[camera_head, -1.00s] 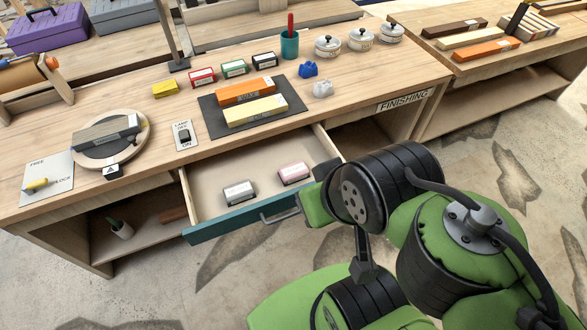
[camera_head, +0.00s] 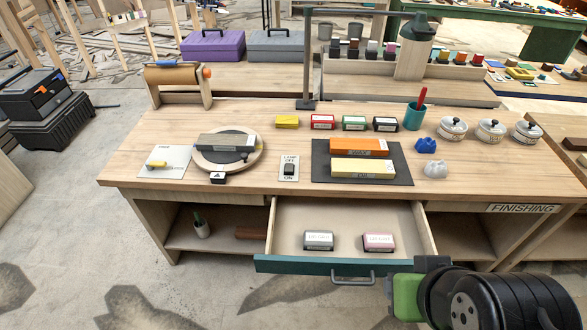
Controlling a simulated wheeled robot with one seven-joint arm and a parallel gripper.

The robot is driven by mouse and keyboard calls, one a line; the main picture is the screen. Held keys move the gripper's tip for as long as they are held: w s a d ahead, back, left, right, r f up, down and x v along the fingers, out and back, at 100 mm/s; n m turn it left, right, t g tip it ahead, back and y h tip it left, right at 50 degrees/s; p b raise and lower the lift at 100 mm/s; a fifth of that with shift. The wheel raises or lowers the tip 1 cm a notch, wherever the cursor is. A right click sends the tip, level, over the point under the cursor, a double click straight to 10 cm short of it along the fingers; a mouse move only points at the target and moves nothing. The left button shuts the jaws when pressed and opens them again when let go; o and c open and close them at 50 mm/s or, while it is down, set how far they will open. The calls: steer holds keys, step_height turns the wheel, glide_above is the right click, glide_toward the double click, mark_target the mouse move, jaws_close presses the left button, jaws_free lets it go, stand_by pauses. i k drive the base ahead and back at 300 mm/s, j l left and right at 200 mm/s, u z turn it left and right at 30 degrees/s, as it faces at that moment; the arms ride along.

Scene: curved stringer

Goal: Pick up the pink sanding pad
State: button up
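The pink sanding pad (camera_head: 379,242) lies in the open drawer (camera_head: 290,225) under the bench, on the right side of the drawer floor. A grey sanding pad (camera_head: 319,240) lies to its left, apart from it. Part of my green and black arm shows at the bottom right, in front of the drawer's right corner. I cannot make out my gripper's fingers in this view.
The drawer has a teal front (camera_head: 300,266) with a metal handle (camera_head: 352,278). The bench top (camera_head: 270,187) above holds a black mat (camera_head: 400,170) with two blocks, a round turntable (camera_head: 245,165), a lamp switch (camera_head: 289,168) and small boxes. Lidded pots (camera_head: 490,130) stand at the right.

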mark_target(379, 242)
steer(key=i+l+u, duration=0.15)
steer(key=u, duration=0.25)
steer(key=i+l+u, duration=0.15)
steer(key=l+u, duration=0.2)
steer(key=i+l+u, duration=0.1)
steer(key=u, duration=0.3)
steer(key=l, duration=0.1)
